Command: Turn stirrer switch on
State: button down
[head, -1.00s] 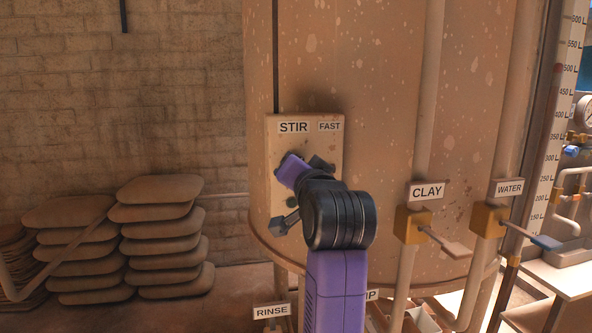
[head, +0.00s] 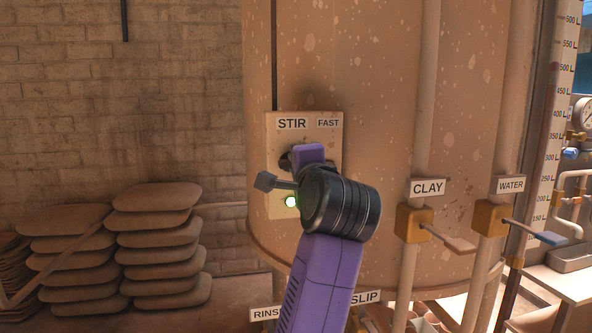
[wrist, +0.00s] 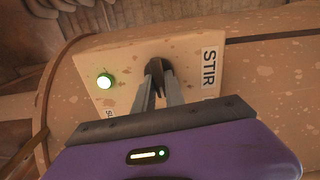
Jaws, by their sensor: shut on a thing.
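The stirrer panel (head: 275,205) is a pale plate on the tank, labelled STIR and FAST. A green lamp (head: 291,201) on it is lit; it also shows in the wrist view (wrist: 104,82). The dark stirrer switch knob (wrist: 154,67) sits between my fingertips in the wrist view. My gripper (wrist: 156,78) is shut on it, in front of the panel. In the head view my purple and black arm hides most of the knob and the panel's lower right.
Clay valve (head: 413,223) and water valve (head: 490,220) with protruding handles stand to the right. RINSE (head: 266,314) and SLIP (head: 366,297) labels are low in front. Stacked sacks (head: 160,225) lie at the left by the brick wall.

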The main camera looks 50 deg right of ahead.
jog(key=shift+f+m, duration=0.1)
jog(key=shift+m, duration=0.5)
jog(key=c, duration=1.4)
grip_release()
jog(key=b+v, duration=0.1)
jog(key=v, duration=0.6)
jog(key=shift+s+a, duration=0.2)
jog(key=shift+s, duration=0.15)
